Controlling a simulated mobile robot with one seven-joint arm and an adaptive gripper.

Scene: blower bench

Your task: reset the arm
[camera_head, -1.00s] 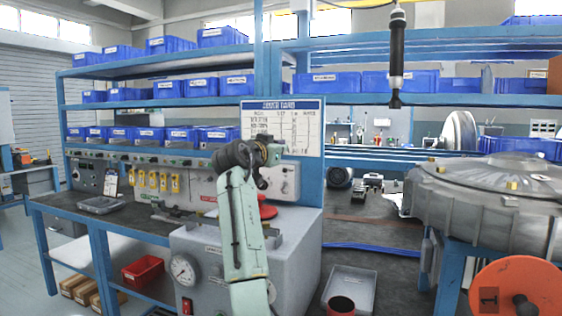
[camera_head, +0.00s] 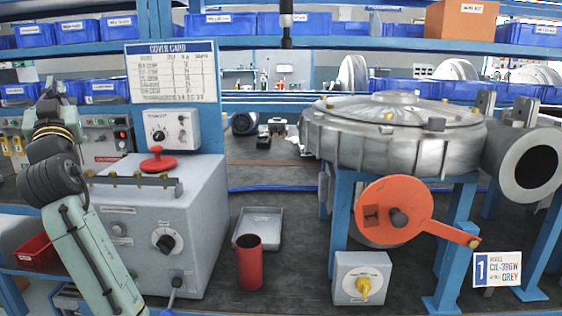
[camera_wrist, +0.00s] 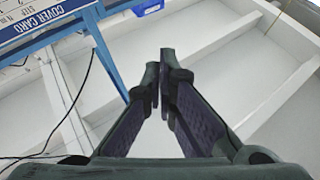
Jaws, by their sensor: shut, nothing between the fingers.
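My gripper (camera_wrist: 160,88) shows in the wrist view with its two dark fingers brought together at the tips and nothing between them. Behind the fingers are a white ceiling and beams. In the head view my pale green arm with its dark ribbed wrist rises at the far left. I cannot make out the fingers there. The arm stands beside the grey test box (camera_head: 165,225) with its red knob (camera_head: 157,162). The cover card (camera_head: 171,72) hangs behind it and shows upside down in the wrist view (camera_wrist: 42,18).
A blower housing (camera_head: 390,135) sits on a blue stand at right, with an orange disc (camera_head: 380,225) in front. A red cup (camera_head: 249,265), a grey tray (camera_head: 260,228) and a yellow-knobbed box (camera_head: 361,280) are on the bench. A dark tool (camera_head: 286,25) hangs above.

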